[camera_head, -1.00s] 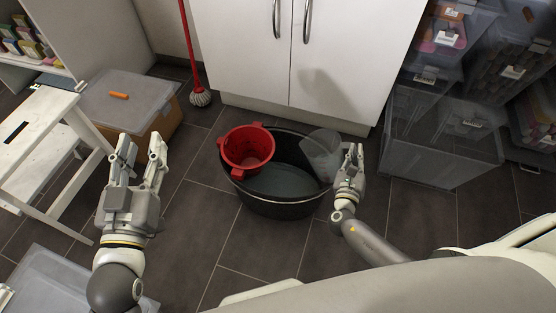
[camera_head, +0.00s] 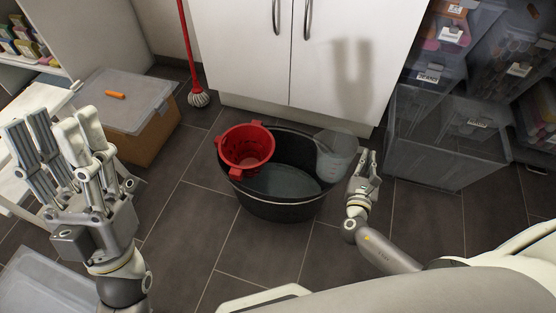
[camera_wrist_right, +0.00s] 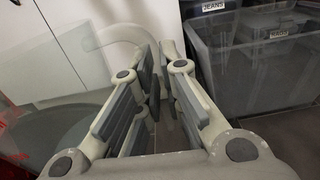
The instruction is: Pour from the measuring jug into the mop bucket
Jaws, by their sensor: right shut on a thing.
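The black mop bucket (camera_head: 282,208) stands on the floor in front of the white cabinet, with greyish liquid inside. A red wringer basket (camera_head: 245,146) sits at its left rim. The clear measuring jug (camera_head: 335,155) is at the bucket's right rim, close to upright; whether it holds liquid cannot be told. My right gripper (camera_head: 366,163) is right of the jug, shut on its handle; the clear jug (camera_wrist_right: 60,62) and curved handle also show in the right wrist view. My left gripper (camera_head: 55,125) is open and empty, raised at the far left.
A red mop (camera_head: 198,98) leans by the cabinet (camera_head: 300,60). A lidded box (camera_head: 125,100) and a white step stool (camera_head: 40,110) are at left. Clear storage bins (camera_head: 440,140) stand at right. The dark tiled floor before the bucket is clear.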

